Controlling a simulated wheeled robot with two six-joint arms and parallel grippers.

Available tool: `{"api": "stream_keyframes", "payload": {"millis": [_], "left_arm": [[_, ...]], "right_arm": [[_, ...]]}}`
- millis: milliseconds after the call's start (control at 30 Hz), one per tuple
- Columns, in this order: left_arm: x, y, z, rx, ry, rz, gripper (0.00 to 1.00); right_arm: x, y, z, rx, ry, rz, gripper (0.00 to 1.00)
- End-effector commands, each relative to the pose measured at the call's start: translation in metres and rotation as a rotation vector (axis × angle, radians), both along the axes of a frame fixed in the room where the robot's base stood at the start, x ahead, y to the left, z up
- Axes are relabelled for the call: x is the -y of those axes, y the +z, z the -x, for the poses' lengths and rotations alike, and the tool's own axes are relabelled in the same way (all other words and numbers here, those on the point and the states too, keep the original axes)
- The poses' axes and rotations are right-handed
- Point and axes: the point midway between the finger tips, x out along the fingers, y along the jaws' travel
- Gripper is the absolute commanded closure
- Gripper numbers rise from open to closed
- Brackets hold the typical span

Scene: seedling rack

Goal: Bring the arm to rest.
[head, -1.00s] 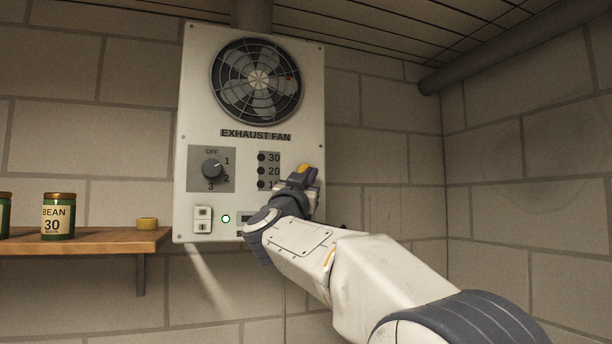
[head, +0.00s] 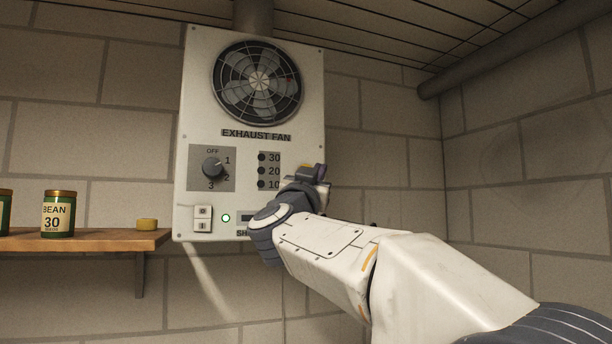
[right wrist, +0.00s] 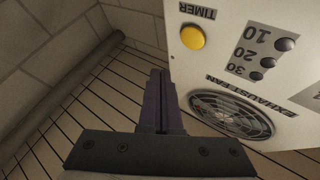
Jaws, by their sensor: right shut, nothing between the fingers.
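My right gripper (head: 312,171) is in front of the lower right edge of the white exhaust fan panel (head: 230,105) in the head view. In the right wrist view its fingers (right wrist: 159,103) are together and empty, apart from the panel, which appears upside down (right wrist: 288,83). A yellow button (right wrist: 192,37) marked TIMER shows there, clear of the fingers. My right forearm hides the panel's lower right corner in the head view. My left gripper is not in view.
A wooden shelf (head: 90,240) on the left holds a green BEAN jar (head: 59,215) and a small yellow lid-like piece (head: 147,224). The wall at right is clear.

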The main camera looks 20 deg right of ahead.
Motion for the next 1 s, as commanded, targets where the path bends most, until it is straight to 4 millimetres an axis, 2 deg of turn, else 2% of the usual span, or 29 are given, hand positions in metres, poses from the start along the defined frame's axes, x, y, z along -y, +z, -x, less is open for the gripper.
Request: {"api": "stream_keyframes", "payload": {"millis": [700,767,867,967,1000], "left_arm": [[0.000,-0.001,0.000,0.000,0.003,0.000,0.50],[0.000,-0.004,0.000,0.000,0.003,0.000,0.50],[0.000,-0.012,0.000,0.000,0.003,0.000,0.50],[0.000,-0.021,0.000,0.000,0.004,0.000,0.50],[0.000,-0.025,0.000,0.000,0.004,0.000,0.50]], "right_arm": [[-0.004,-0.004,-0.002,-0.007,0.017,0.006,1.00],[-0.016,-0.012,-0.007,-0.025,0.060,0.019,1.00],[-0.052,-0.041,-0.018,-0.087,0.199,0.055,1.00],[-0.105,-0.088,-0.027,-0.194,0.393,0.096,1.00],[-0.127,-0.111,-0.027,-0.247,0.474,0.111,1.00]]}}
